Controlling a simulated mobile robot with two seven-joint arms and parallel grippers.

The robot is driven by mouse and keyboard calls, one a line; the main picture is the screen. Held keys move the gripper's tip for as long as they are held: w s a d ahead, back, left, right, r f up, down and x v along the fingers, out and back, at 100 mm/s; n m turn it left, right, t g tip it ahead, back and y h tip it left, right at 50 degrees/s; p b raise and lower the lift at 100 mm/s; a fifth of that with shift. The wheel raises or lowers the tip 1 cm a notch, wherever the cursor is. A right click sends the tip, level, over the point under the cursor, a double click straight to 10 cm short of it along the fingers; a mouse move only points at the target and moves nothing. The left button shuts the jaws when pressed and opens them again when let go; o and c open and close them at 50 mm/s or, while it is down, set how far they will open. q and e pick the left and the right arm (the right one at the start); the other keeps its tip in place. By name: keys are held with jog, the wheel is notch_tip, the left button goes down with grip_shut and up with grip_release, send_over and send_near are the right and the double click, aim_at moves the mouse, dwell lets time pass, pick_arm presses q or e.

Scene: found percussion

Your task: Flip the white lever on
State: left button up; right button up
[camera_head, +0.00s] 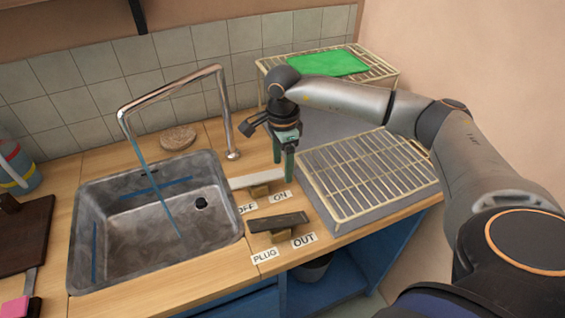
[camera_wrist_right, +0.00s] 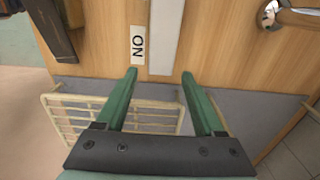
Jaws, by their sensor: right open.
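The white lever (camera_head: 243,182) is a pale bar on a wooden block on the counter, right of the sink, with an OFF label (camera_head: 246,208) in front of its left part and an ON label (camera_head: 279,197) in front of its right part. In the right wrist view the white lever (camera_wrist_right: 166,35) runs down between my fingers, beside the ON label (camera_wrist_right: 138,45). I cannot tell its tilt. My right gripper (camera_head: 283,168) is open, with green fingers pointing down by the lever's right end; they also show in the wrist view (camera_wrist_right: 160,74). Contact is unclear. My left gripper is out of view.
A dark lever (camera_head: 278,222) with PLUG and OUT labels stands in front. The metal sink (camera_head: 105,275) and tap (camera_head: 226,115), with a blue stream, are at left. A wire rack (camera_head: 365,175) stands right; another holds a green board (camera_head: 328,63) behind.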

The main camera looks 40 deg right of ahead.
jog(key=shift+f, duration=0.2)
jog(key=shift+c, duration=0.2)
grip_shut()
dwell(0.4)
